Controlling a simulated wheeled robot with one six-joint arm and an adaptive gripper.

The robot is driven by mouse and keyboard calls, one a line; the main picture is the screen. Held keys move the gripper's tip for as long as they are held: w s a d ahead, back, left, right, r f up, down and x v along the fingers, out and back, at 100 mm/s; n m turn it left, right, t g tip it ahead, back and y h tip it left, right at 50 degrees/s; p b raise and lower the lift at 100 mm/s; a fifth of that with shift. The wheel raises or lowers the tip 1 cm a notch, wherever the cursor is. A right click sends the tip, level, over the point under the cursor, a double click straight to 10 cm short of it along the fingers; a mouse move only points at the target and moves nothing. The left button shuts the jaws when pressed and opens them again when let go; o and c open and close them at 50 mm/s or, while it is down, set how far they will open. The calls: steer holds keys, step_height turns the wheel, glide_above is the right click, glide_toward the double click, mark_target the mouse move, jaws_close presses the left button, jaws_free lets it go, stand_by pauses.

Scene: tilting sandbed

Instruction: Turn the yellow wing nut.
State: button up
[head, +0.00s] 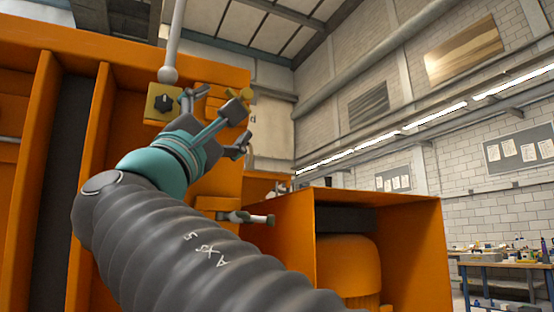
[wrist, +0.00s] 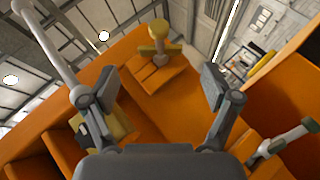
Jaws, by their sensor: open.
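The yellow wing nut (wrist: 158,30) stands on a stepped orange block (wrist: 150,74), ahead of my gripper in the upper middle of the wrist view. In the head view, a small part of the yellow wing nut (head: 247,93) shows just beyond the dark finger pads. My gripper (wrist: 160,84) is open, with its two pads spread wide to the left and right. Nothing is between the pads, and the nut appears beyond them, apart from both. In the head view, my gripper (head: 222,112) is in front of the orange panel and partly hides the nut's mount.
A yellow plate with a dark knob (head: 163,103) is left of my gripper, below a grey lever rod (head: 175,40). A grey handle (head: 247,217) sticks out below. An open orange housing (head: 410,245) stands at the lower right. Open room lies right of the nut.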

mark_target(240, 98)
steer(key=p+x, duration=0.2)
steer(key=x, duration=0.5)
steer(key=shift+w+r, duration=0.15)
steer(key=shift+r, duration=0.05)
steer(key=c, duration=1.2)
steer(key=shift+o, duration=0.2)
steer(key=shift+r+m+g+h+p, duration=0.35)
steer(key=shift+m+g+h+p, duration=0.25)
steer(key=shift+m+p, duration=0.5)
steer(key=shift+f+m+g+p, duration=0.1)
steer(key=shift+m+g+p, duration=0.5)
steer(key=shift+g+p, duration=0.15)
steer(key=shift+f, duration=0.2)
steer(key=o, duration=1.2)
steer(key=shift+c, duration=0.2)
